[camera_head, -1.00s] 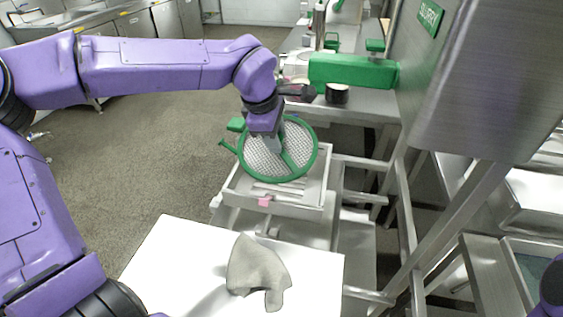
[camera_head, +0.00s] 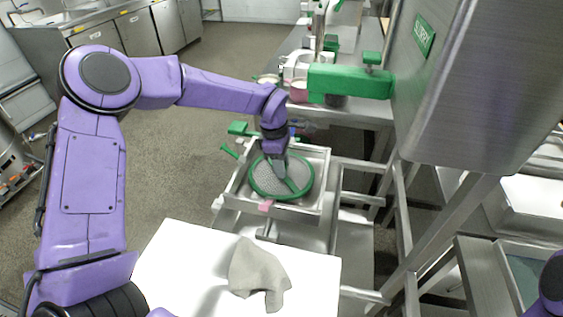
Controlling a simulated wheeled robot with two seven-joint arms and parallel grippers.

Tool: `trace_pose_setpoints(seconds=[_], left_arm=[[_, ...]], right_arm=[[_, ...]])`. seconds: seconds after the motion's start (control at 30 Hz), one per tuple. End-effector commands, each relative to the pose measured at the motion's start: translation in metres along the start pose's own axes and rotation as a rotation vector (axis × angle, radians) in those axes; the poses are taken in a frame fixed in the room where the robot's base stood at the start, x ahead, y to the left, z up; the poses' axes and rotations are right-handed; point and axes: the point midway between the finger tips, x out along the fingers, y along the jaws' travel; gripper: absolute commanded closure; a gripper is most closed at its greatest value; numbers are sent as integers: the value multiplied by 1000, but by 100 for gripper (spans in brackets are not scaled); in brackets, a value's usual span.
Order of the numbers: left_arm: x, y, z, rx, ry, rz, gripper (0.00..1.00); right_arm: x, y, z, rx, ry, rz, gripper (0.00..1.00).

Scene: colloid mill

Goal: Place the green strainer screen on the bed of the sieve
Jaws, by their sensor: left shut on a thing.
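The green strainer screen (camera_head: 263,186) is a round grey mesh with a green rim and a green crossbar. It lies roughly flat within the walls of the sieve (camera_head: 229,197), a square metal frame; I cannot tell whether it rests fully on the bed. My left gripper (camera_head: 279,168) reaches down from above and is shut on the screen's crossbar. The gripper hides part of the mesh and the far rim. My right gripper is out of view; only a bit of purple, likely my right arm, shows at the lower right edge.
A white table (camera_head: 185,262) with a crumpled grey cloth (camera_head: 257,272) stands in front of the sieve. A green outlet (camera_head: 349,82) juts from the metal hopper (camera_head: 480,80) behind, to the right. A metal frame (camera_head: 408,245) stands at the right. A pink tab (camera_head: 265,206) marks the sieve's front wall.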

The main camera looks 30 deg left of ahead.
Motion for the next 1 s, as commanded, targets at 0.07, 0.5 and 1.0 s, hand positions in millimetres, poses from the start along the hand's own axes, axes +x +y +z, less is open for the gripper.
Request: trace_pose_setpoints(seconds=[0.07, 0.5, 1.0], left_arm=[[10, 0, -2, 1, 1, 1, 100], [19, 0, -3, 0, 0, 4, 100], [4, 1, -2, 0, -2, 8, 40]], right_arm=[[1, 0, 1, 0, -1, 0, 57], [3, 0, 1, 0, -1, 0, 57], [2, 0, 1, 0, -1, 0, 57]])
